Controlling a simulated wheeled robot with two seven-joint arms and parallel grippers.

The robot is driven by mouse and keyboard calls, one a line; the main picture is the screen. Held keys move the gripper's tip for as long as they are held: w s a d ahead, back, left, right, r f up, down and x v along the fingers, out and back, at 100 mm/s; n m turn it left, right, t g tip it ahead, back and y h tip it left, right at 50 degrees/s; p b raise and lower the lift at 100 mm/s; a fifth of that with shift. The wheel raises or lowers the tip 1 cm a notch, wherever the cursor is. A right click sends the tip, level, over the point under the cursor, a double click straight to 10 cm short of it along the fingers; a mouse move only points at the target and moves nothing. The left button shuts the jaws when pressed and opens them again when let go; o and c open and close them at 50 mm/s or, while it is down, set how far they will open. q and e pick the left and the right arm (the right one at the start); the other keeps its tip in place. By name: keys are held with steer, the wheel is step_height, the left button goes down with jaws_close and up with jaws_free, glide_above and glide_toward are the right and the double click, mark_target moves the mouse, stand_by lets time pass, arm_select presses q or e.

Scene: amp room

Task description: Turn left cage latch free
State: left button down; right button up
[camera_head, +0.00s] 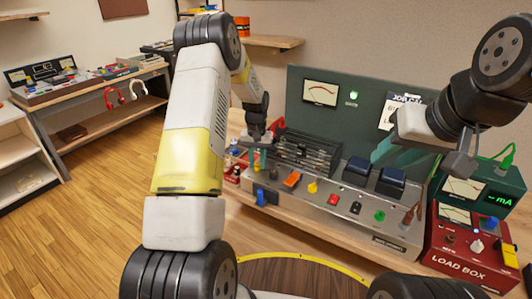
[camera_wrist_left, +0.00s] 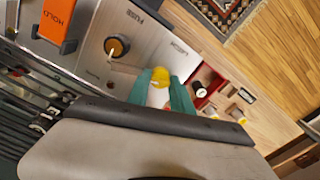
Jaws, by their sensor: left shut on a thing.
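The bench console (camera_head: 330,206) has a dark slatted cage (camera_head: 308,152) on it. My left gripper (camera_head: 257,160) is down at the cage's left front corner. In the left wrist view, its two teal fingers (camera_wrist_left: 162,92) are shut on the yellow-topped latch (camera_wrist_left: 160,76), one finger on each side. The latch's lower part is partly hidden between the fingers. The cage's dark bars (camera_wrist_left: 30,110) show at left in that view. My right gripper (camera_head: 402,158) hangs at the right, in front of the green back panel, apart from the cage; its finger gap is unclear.
Dark blue blocks (camera_head: 391,182) stand right of the cage. A red load box (camera_head: 466,248) and a green meter (camera_head: 484,193) are at right. Open floor lies left.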

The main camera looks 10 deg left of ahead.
mark_target(258, 164)
arm_select(q)
steer(key=shift+m, duration=2.1)
steer(key=c, duration=1.2)
jaws_free()
steer(key=shift+o, duration=0.2)
steer(key=shift+r, duration=3.9)
